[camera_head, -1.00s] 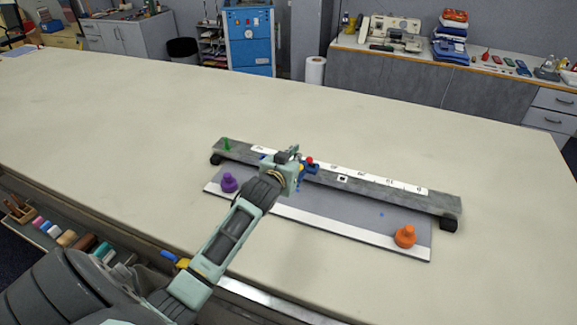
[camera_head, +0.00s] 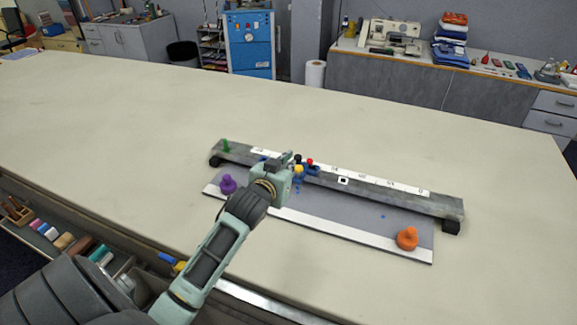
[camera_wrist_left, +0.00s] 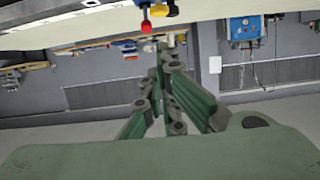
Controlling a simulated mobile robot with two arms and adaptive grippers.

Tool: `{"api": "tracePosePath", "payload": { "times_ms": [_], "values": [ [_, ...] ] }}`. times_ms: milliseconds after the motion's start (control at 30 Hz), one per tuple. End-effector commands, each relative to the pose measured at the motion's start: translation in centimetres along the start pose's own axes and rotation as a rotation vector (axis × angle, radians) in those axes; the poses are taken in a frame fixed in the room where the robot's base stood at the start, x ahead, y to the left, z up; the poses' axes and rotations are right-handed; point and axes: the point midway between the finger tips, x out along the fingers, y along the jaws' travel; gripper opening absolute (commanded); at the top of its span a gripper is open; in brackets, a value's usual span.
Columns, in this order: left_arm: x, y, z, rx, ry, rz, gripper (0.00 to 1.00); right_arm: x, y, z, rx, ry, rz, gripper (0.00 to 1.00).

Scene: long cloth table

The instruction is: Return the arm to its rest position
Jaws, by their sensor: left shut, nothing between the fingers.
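My left arm comes in from the lower left in the head view. Its gripper (camera_head: 288,165) is above the grey board, in front of the long grey rail (camera_head: 400,197), and hides part of both. In the left wrist view the green fingers (camera_wrist_left: 165,85) are together, with nothing between them. A blue piece with red and yellow parts (camera_head: 311,168) sits on the rail just right of the gripper; red and yellow parts also show at the top of the wrist view (camera_wrist_left: 147,18). My right gripper is in no view.
A purple knob (camera_head: 228,184) and an orange knob (camera_head: 407,238) stand on the grey board (camera_head: 335,212). A green peg (camera_head: 226,146) is at the rail's left end. The cloth table (camera_head: 130,130) is clear to the left and behind. Spools and tools (camera_head: 60,240) lie on a shelf below the front edge.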

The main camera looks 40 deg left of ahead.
Motion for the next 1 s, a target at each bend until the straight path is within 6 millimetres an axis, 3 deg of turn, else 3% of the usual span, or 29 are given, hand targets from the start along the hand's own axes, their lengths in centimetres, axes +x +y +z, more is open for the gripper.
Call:
{"api": "tracePosePath", "payload": {
  "times_ms": [400,467,567,667,800,1000],
  "values": [
    [-0.1,0.1,0.2,0.001,-0.004,0.001,0.0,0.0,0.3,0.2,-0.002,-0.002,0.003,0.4],
    [-0.4,0.4,0.9,0.006,-0.023,0.005,0.0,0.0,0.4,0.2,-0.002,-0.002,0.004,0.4],
    [-2.0,1.9,3.9,0.031,-0.104,0.021,0.0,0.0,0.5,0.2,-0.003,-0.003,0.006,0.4],
    [-5.5,4.2,8.6,0.078,-0.244,0.052,0.0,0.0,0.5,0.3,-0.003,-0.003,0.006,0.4],
    [-12.4,7.3,15.3,0.152,-0.471,0.111,0.0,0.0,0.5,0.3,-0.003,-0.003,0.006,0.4],
    [-20.4,9.6,20.4,0.222,-0.691,0.184,0.0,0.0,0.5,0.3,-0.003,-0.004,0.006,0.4]
  ]
}}
